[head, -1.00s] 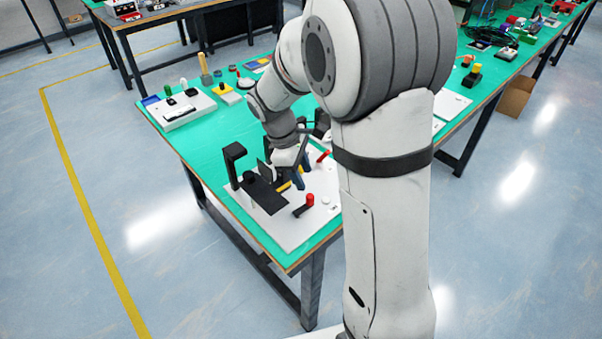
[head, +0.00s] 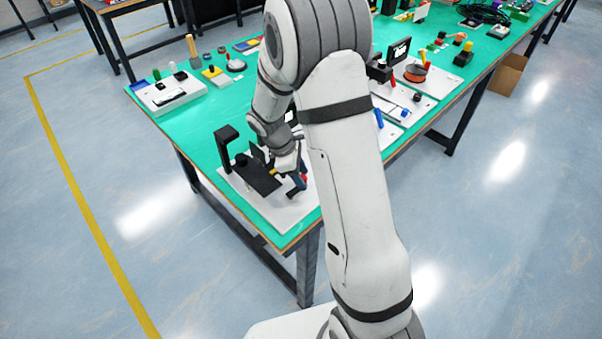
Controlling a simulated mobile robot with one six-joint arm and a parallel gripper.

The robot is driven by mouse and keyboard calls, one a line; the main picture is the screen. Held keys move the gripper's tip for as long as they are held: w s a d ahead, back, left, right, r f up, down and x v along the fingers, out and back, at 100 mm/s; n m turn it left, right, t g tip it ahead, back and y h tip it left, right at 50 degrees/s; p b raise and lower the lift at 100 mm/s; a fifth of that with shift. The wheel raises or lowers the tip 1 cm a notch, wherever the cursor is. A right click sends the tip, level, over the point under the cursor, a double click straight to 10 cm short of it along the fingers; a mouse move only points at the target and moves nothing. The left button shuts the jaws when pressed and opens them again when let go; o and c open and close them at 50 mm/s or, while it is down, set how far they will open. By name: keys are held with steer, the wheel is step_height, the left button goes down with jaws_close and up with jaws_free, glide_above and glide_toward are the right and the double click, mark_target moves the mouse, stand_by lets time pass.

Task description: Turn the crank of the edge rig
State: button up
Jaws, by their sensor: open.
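The edge rig is a white base plate (head: 277,215) at the near corner of the green table. It carries a tall black bracket (head: 226,148) and a dark flat plate (head: 257,178). The crank's black arm (head: 294,193) lies at the right part of the base plate. A little of its red knob (head: 304,178) shows beside my fingers. My gripper (head: 299,181) is open and points down at the knob. The fingers partly hide the knob, and I cannot tell whether they touch it.
A white tray-like unit (head: 160,101) stands farther back on the green table (head: 205,122). White boards with small parts (head: 405,100) lie to the right, behind my arm. A cardboard box (head: 507,75) stands on the floor at the right. The table's front edge is close to the rig.

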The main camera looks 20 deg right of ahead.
jaws_close()
stand_by(0.4)
steer(key=shift+s, duration=0.1)
